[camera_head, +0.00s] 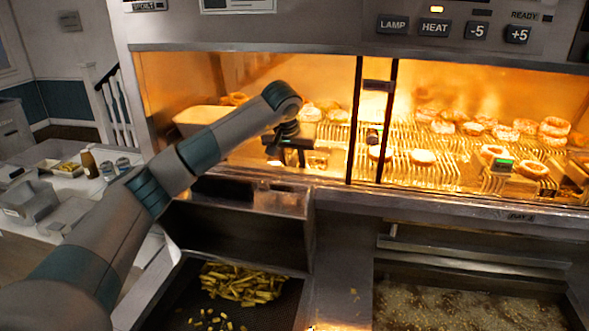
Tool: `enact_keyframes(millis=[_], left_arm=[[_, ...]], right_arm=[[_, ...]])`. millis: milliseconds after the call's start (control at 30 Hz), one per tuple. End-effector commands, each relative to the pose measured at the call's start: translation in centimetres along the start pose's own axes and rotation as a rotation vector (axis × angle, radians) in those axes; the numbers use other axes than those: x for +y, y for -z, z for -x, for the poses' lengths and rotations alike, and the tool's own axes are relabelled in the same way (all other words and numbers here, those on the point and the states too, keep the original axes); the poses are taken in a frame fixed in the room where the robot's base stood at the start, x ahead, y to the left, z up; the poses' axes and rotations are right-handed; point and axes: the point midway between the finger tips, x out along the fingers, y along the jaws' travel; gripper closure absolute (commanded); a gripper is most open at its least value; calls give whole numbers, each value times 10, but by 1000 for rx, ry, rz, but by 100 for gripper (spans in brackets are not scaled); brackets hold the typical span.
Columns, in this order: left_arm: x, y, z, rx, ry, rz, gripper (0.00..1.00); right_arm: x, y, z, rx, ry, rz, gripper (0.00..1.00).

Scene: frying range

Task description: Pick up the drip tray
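My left arm reaches from the lower left to the lit warming cabinet. My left gripper (287,160) points down at the cabinet's front left, above the front ledge. Its two dark fingers look spread apart, with nothing clearly held between them. Below it is a steel tray-like part (285,201) with dark recesses along its top. It may be the drip tray, but I cannot tell for certain. The gripper appears above and behind this part, and I see no clear contact. My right gripper is out of view.
Ring-shaped fried pieces (423,157) lie on the cabinet's wire racks. A dark vertical post (356,120) stands right of the gripper. Fries (240,284) lie in a bin below. A fryer vat (470,305) bubbles at lower right. A side counter (75,184) holds a bottle (89,164).

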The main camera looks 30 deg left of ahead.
Motion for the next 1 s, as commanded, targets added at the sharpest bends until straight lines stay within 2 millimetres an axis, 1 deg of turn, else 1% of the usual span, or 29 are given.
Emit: enact_keyframes(millis=[300, 333, 433, 467, 867, 1000], left_arm=[[0, 0, 0, 0, 0, 0, 70], [0, 0, 0, 0, 0, 0, 73], [0, 0, 0, 0, 0, 0, 97], [0, 0, 0, 0, 0, 0, 100], [0, 1, 2, 2, 0, 0, 100], [0, 3, 5, 2, 0, 1, 100]], right_arm=[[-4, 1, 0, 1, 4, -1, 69], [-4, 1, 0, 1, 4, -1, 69], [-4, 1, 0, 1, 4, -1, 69], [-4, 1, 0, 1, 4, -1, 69], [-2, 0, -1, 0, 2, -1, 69], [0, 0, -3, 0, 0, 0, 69]])
